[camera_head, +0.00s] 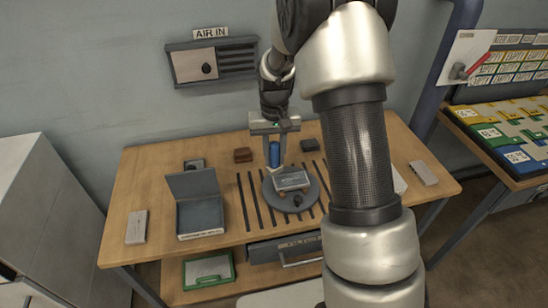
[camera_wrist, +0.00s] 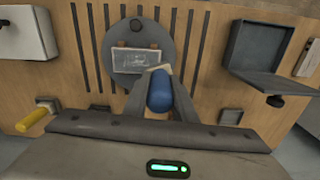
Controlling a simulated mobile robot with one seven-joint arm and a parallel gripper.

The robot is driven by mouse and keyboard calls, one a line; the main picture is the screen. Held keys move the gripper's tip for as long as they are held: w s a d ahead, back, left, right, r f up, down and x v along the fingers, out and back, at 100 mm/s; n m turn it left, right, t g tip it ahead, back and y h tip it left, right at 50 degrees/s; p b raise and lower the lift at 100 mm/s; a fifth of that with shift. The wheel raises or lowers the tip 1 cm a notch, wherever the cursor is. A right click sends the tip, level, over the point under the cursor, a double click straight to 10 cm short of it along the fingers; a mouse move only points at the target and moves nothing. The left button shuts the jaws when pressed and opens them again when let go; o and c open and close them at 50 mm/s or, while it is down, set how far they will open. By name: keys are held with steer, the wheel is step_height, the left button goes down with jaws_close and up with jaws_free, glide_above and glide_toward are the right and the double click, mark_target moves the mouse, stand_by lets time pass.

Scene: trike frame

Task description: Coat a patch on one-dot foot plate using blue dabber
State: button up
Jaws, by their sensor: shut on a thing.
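My gripper (camera_head: 275,140) is shut on the blue dabber (camera_head: 274,154), which points downward. In the wrist view the dabber (camera_wrist: 160,92) is between the fingers, and its pale tip overlaps the near right corner of a light grey rectangular plate (camera_wrist: 130,61). I cannot tell whether the tip touches it. This plate (camera_head: 291,181), perhaps the foot plate, lies on a round grey turntable (camera_head: 301,203) with a dark knob at its front. No dot can be made out on the plate, nor any clear coat.
An open grey box (camera_head: 200,215) with a raised lid stands left on the slotted wooden table (camera_head: 150,175). A brown block (camera_head: 243,155) and a dark block (camera_head: 309,145) lie at the back. A yellow-handled tool (camera_wrist: 36,121) and a pale box (camera_wrist: 25,35) show in the wrist view.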

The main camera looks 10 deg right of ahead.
steer(key=shift+r+p, duration=0.7)
steer(key=shift+r, duration=0.7)
